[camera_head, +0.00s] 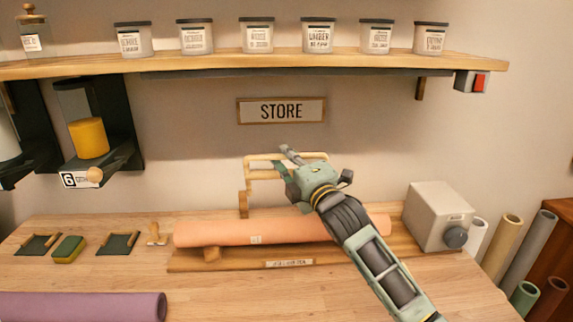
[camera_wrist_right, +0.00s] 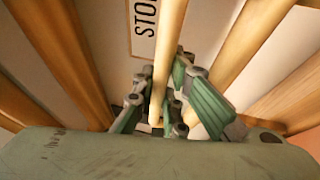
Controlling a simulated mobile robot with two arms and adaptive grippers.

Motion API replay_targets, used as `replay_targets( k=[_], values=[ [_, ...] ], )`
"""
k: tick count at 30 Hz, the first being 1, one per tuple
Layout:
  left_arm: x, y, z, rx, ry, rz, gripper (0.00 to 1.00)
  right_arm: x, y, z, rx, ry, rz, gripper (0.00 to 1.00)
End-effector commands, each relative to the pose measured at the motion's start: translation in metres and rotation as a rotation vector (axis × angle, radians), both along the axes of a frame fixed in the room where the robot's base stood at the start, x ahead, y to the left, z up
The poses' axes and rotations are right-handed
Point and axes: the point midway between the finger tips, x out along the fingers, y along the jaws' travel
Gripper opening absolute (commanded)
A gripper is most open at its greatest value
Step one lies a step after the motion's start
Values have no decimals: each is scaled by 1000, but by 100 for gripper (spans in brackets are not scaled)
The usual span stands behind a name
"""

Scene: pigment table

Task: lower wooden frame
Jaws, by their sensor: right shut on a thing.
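The wooden frame (camera_head: 258,158) stands raised behind the peach roll (camera_head: 235,231) in the head view, its left post (camera_head: 243,204) upright on the wooden base. My right gripper (camera_head: 284,165) is at the frame's upper bars, with its arm reaching in from the lower right. In the right wrist view a pale wooden bar (camera_wrist_right: 169,45) runs between the fingers of the gripper (camera_wrist_right: 157,100), which are shut on it. My gripper and arm hide the frame's right side. My left gripper is not in view.
The roll lies on a wooden base (camera_head: 225,265) with a grey motor box (camera_head: 440,215) at its right end. A shelf (camera_head: 270,63) with several jars hangs above. Dark pads and a green sponge (camera_head: 69,249) lie left; a purple roll (camera_head: 85,306) lies in front.

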Motion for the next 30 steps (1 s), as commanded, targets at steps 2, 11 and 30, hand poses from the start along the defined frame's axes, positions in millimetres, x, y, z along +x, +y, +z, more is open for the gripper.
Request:
replay_targets(
  k=[2,11,30],
  values=[
    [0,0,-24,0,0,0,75,-8,0,-13,7,-51,2,0],
    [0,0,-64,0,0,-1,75,-27,0,-20,8,-199,2,0],
    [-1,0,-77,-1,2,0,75,-34,0,-18,7,-261,2,0]
  ],
)
